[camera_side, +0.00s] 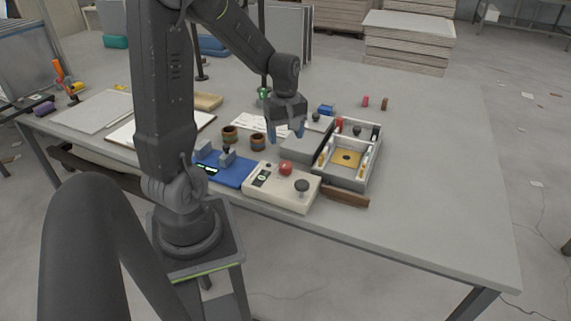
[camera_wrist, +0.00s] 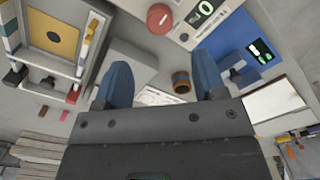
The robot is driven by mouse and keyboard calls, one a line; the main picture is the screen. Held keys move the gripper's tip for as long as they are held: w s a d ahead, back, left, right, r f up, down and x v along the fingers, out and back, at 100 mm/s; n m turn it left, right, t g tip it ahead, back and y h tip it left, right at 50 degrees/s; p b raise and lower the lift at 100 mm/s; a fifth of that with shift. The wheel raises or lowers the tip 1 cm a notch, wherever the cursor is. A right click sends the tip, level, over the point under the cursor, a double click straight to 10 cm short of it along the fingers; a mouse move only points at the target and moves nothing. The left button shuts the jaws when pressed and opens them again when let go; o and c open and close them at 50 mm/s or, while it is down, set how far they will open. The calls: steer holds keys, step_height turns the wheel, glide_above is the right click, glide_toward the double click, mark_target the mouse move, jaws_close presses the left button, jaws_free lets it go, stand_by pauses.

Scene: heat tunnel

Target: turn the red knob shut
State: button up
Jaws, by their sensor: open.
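The red knob (camera_side: 286,168) is round and sits on top of a cream control box (camera_side: 258,197) near the table's front edge. In the wrist view the red knob (camera_wrist: 160,18) is at the top edge, with a pale line across its face. My gripper (camera_side: 286,132) is above the table, behind and higher than the knob, and apart from it. In the wrist view the two blue fingers of my gripper (camera_wrist: 162,63) are wide apart with nothing held between them. The knob is beyond the fingertips in that view.
A dark round knob (camera_side: 302,186) stands beside the red one on the cream box. A blue device (camera_side: 232,176) adjoins it on the left. A grey walled box (camera_side: 368,171) with small parts is on the right. The table's right side is clear.

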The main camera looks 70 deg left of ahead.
mark_target(285, 164)
step_height(285, 164, down, 10)
steer(key=shift+f, duration=0.15)
stand_by(0.3)
steer(key=c, duration=0.9)
